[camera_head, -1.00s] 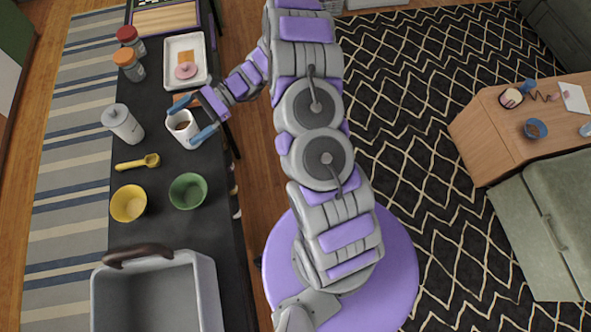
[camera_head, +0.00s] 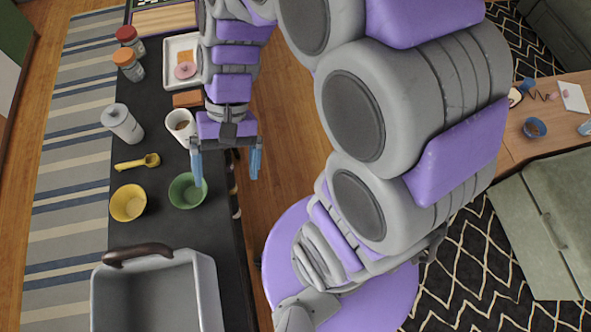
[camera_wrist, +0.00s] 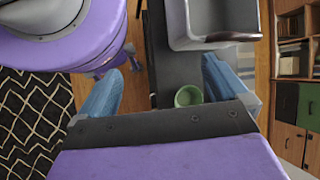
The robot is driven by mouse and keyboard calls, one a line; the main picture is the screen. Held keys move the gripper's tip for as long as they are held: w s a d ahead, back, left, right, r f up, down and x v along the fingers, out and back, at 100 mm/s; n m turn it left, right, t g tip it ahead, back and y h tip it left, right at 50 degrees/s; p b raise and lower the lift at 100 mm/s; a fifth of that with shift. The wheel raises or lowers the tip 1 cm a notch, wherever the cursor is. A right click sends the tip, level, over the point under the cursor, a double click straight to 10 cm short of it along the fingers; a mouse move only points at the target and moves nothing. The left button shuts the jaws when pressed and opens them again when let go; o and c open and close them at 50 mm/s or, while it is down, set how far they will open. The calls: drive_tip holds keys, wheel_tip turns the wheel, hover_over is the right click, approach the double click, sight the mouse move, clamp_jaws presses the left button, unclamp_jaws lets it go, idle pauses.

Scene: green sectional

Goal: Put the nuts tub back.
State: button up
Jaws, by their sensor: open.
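A white tub with brown contents (camera_head: 181,126), which looks like the nuts tub, stands upright on the dark counter (camera_head: 160,215) in the head view. My gripper (camera_head: 226,165) is open and empty, to the lower right of the tub and apart from it, by the counter's right edge. In the wrist view, the two blue fingers of my gripper (camera_wrist: 162,70) are spread wide with nothing between them. The tub does not show in the wrist view.
A green bowl (camera_head: 188,191), a yellow bowl (camera_head: 128,203) and a yellow scoop (camera_head: 138,162) lie nearby. A grey bottle (camera_head: 122,123), two lidded jars, a white tray (camera_head: 171,78) and a brown block (camera_head: 187,99) stand around. A grey bin (camera_head: 208,285) is at the near end.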

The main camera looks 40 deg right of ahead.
drive_tip(key=s+d+r+n+t+h, duration=0.1)
drive_tip(key=s+d+n+t+h, duration=0.1)
drive_tip(key=s+d+h, duration=0.3)
drive_tip(key=shift+s+d+r+n+t, duration=0.4)
drive_tip(key=shift+s+d+t, duration=0.2)
drive_tip(key=shift+s+d, duration=1.55)
